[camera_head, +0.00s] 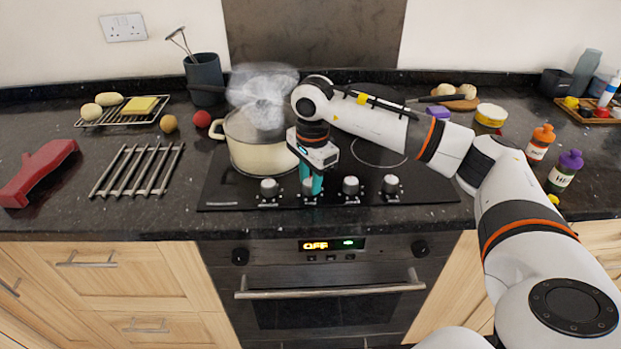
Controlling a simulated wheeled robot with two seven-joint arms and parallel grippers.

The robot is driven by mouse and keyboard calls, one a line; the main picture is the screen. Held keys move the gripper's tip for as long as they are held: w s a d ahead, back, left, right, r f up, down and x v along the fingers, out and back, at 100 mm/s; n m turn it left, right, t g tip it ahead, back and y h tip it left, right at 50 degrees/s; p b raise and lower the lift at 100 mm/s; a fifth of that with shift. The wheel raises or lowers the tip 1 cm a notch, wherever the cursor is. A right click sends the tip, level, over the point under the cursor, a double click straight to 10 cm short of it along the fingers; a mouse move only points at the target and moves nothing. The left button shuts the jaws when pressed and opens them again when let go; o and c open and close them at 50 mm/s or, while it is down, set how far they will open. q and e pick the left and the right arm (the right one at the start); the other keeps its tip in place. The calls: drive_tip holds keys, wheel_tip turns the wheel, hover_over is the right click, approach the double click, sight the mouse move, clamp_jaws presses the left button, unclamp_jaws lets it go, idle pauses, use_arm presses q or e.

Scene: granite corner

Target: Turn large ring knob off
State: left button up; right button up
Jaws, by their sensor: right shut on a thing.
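A row of several silver knobs runs along the front of the black glass hob (430,198). My right gripper (312,188) points down at the second knob (308,186) from the left, with its teal fingers shut on it. The fingers and gripper body hide most of that knob. The left-end knob (269,187), the third knob (351,186) and the right-end knob (390,184) are uncovered. Markings by the knobs are too small to read. My left gripper is not in view.
A steaming cream pot (255,150) stands on the hob's left, close behind my gripper. A metal rack (137,171) and a red object (40,172) lie to the left. Orange (540,145) and purple (565,172) bottles stand near my right arm. The oven display (330,245) reads OFF.

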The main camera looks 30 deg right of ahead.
drive_tip(key=shift+w+r, duration=0.1)
drive_tip(key=shift+r, duration=0.05)
drive_tip(key=o, duration=1)
drive_tip(key=shift+c, duration=0.2)
wheel_tip(320, 180, up, 12)
drive_tip(key=b, duration=0.1)
drive_tip(key=shift+s, duration=0.35)
